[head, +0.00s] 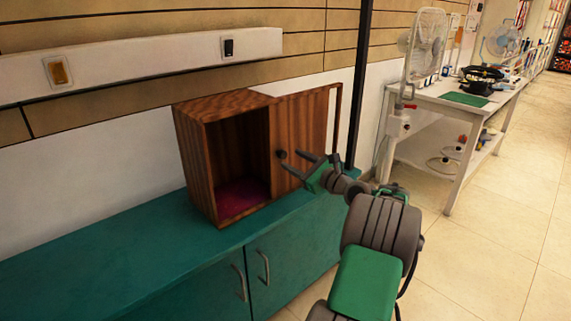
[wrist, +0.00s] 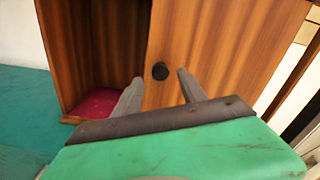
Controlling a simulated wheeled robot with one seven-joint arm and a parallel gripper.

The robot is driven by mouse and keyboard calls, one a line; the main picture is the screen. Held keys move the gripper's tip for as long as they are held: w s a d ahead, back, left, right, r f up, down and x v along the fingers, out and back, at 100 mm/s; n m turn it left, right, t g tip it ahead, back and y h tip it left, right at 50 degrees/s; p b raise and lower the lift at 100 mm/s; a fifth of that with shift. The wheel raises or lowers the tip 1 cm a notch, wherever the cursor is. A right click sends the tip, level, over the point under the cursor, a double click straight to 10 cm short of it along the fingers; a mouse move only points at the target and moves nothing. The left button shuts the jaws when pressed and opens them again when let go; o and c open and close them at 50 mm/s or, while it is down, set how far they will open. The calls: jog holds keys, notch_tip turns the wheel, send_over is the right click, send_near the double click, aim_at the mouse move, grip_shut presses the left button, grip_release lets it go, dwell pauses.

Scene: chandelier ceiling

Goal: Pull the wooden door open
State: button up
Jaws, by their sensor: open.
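The wooden cabinet (head: 192,165) stands on the teal counter. Its front opening shows a dark inside and a magenta floor (head: 240,198). The wooden door (head: 310,125) is to the right of the uncovered opening. I cannot tell whether a finger touches the door. The hinge side is not clear.
The teal counter (head: 100,262) has bare top to the left of the cabinet. A dark post (head: 358,90) stands just right of the door. A white workbench (head: 425,98) with fans and tools is farther right. The tiled floor (head: 480,260) is clear at right.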

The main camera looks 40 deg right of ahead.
aim_at(284, 155)
jog(key=w+b, duration=0.1)
jog(key=w, duration=0.3)
jog(key=shift+w, duration=0.4)
jog(key=shift+c, duration=0.4)
jog(key=shift+a, duration=0.1)
grip_shut()
dwell(0.5)
